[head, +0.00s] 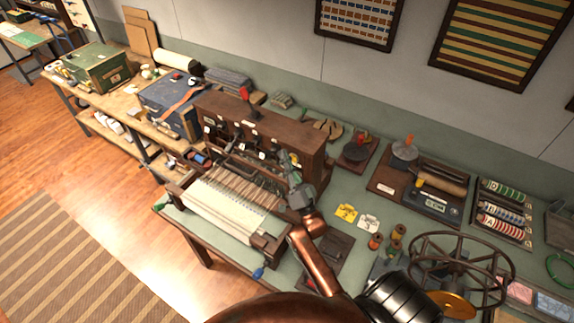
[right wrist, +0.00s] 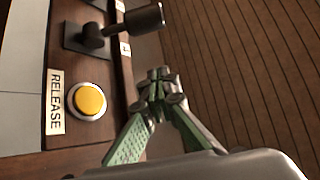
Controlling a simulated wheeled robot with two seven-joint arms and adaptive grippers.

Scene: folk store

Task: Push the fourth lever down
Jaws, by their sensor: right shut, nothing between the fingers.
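A dark wooden lever box (head: 312,150) stands at the back of the table loom (head: 230,207), with a row of dark levers on its front. The lever at the button end of the row has a thick dark cylindrical handle (right wrist: 143,20) in the right wrist view, sticking out from the wooden panel (right wrist: 122,75). A yellow button (right wrist: 87,100) with a RELEASE label (right wrist: 56,101) is beside it. My right gripper (head: 284,157) is shut and empty in front of the box's right part. Its fingertips (right wrist: 158,76) are below the handle in the wrist picture, with a visible gap. My left gripper is not visible.
The loom's threads lie in front of the box. Right of it on the green table are yellow and white cards (head: 346,212), thread spools (head: 376,240) and a spoked wheel (head: 460,268). A blue case (head: 170,103) stands to the left.

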